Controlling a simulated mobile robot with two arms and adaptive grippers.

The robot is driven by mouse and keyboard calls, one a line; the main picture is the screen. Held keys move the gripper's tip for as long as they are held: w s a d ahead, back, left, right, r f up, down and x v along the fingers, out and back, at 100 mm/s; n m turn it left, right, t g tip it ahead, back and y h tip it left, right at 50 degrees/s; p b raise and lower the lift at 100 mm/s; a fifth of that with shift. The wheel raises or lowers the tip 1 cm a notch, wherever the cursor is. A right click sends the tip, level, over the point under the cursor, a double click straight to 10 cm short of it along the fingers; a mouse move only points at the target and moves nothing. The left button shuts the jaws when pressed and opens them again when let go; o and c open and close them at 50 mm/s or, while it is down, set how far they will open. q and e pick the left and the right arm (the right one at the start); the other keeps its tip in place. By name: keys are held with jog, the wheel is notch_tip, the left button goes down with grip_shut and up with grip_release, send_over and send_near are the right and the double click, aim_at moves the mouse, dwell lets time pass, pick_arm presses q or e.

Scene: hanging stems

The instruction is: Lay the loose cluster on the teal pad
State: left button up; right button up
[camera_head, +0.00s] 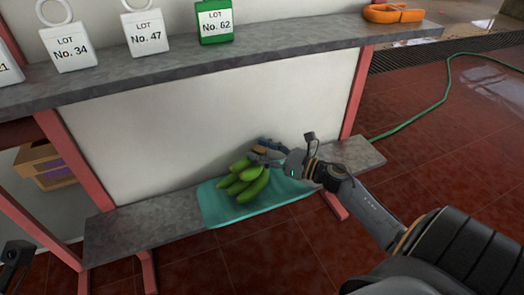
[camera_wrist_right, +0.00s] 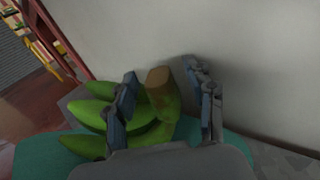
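The loose cluster of green bananas (camera_head: 243,182) lies on the teal pad (camera_head: 222,212) on the low grey shelf. Its brown cut stem end (camera_wrist_right: 158,78) points up between the fingers of my right gripper (camera_wrist_right: 165,98) in the right wrist view. The fingers stand apart on either side of the stem, with a visible gap at the right finger, so the gripper is open around it. In the head view the right gripper (camera_head: 264,152) reaches in from the right, over the back of the cluster. My left gripper's fingers do not show; only a dark part of that arm shows at the lower left.
A higher grey shelf (camera_head: 200,57) carries white lot tags (camera_head: 146,32), a green tag (camera_head: 214,21) and an orange item (camera_head: 393,13). A white panel (camera_head: 220,115) stands behind the pad. A cardboard box (camera_head: 45,165) is at left. A green hose (camera_head: 445,95) crosses the red floor.

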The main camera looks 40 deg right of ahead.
jog(key=shift+f, duration=0.2)
notch_tip(320, 180, up, 10)
jog(key=shift+r, duration=0.2)
dwell(0.3)
